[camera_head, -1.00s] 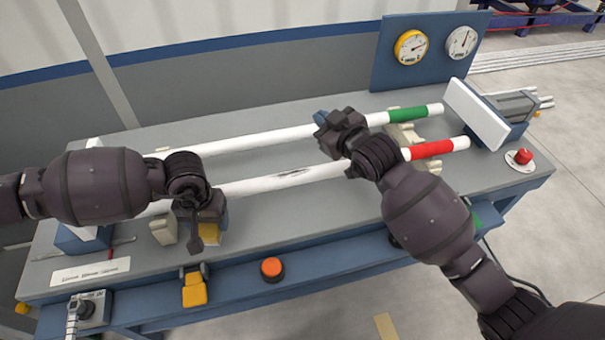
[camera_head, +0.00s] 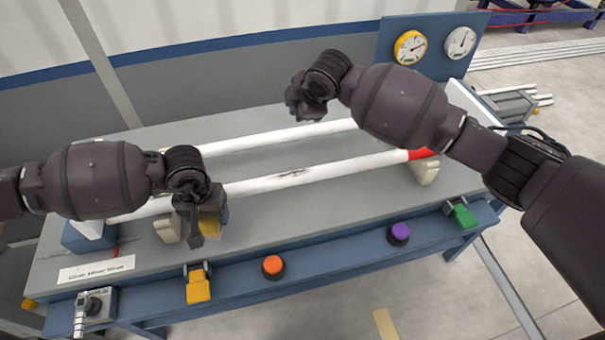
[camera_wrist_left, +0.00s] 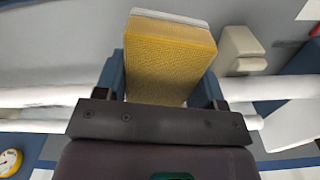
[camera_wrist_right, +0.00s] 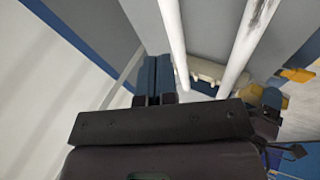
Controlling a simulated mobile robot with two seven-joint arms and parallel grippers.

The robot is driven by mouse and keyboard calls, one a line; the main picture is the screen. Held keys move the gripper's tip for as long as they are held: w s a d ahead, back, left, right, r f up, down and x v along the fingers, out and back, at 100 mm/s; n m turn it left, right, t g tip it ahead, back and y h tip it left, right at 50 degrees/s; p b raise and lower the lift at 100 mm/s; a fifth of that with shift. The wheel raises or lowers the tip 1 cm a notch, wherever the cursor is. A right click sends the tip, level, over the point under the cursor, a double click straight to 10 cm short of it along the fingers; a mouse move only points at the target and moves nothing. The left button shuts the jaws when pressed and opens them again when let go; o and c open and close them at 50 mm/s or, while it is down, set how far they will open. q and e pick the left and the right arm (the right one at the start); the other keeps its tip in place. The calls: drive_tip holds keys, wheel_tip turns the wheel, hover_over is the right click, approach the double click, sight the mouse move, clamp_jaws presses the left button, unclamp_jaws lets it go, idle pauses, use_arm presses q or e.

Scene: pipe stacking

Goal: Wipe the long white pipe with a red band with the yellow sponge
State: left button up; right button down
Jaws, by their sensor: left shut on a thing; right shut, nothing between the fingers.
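The long white pipe with a red band (camera_head: 345,168) lies across the bench on cream supports, with a dark smudge (camera_head: 292,173) near its middle. Its red band (camera_head: 420,154) is partly behind my right arm. My left gripper (camera_head: 200,215) is shut on the yellow sponge (camera_head: 213,222), at the left part of this pipe. The sponge (camera_wrist_left: 170,60) fills the middle of the left wrist view; whether it touches the pipe I cannot tell. My right gripper (camera_head: 300,105) is shut and empty, raised above the rear white pipe (camera_head: 270,138). Its closed fingers show in the right wrist view (camera_wrist_right: 154,82).
The bench front carries a yellow clamp (camera_head: 198,288), an orange button (camera_head: 273,267), a purple button (camera_head: 399,233) and a green clamp (camera_head: 464,214). Gauges (camera_head: 411,47) stand on a blue panel at the back right. The bench middle in front of the pipe is clear.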

sight(326, 174)
drive_tip(key=s+d+f+n+g+h, duration=0.1)
drive_tip(key=d+f, duration=0.1)
drive_tip(key=s+d+f+n+g+h, duration=0.1)
drive_tip(key=s+d+f+n+g, duration=0.1)
drive_tip(key=s+d+f+n+g+h, duration=0.1)
drive_tip(key=s+d+f+g, duration=0.1)
drive_tip(key=f, duration=0.1)
drive_tip(key=shift+s+d+n+h, duration=0.15)
drive_tip(key=shift+d+n+h, duration=0.1)
drive_tip(key=shift+n+h, duration=0.15)
use_arm(q)
drive_tip(key=shift+f, duration=0.1)
use_arm(e)
drive_tip(key=shift+s+d+f+n+g, duration=0.1)
drive_tip(key=shift+s+d+n+g, duration=0.15)
drive_tip(key=shift+n, duration=0.45)
use_arm(q)
wheel_tip(326, 174, down, 5)
drive_tip(key=b, duration=0.4)
drive_tip(key=shift+s+b, duration=0.1)
drive_tip(key=shift+b, duration=0.3)
use_arm(e)
wheel_tip(326, 174, down, 5)
drive_tip(key=shift+r, duration=0.1)
use_arm(q)
drive_tip(key=shift+f+b, duration=0.3)
drive_tip(key=shift+f, duration=0.1)
use_arm(e)
drive_tip(key=shift+f, duration=0.95)
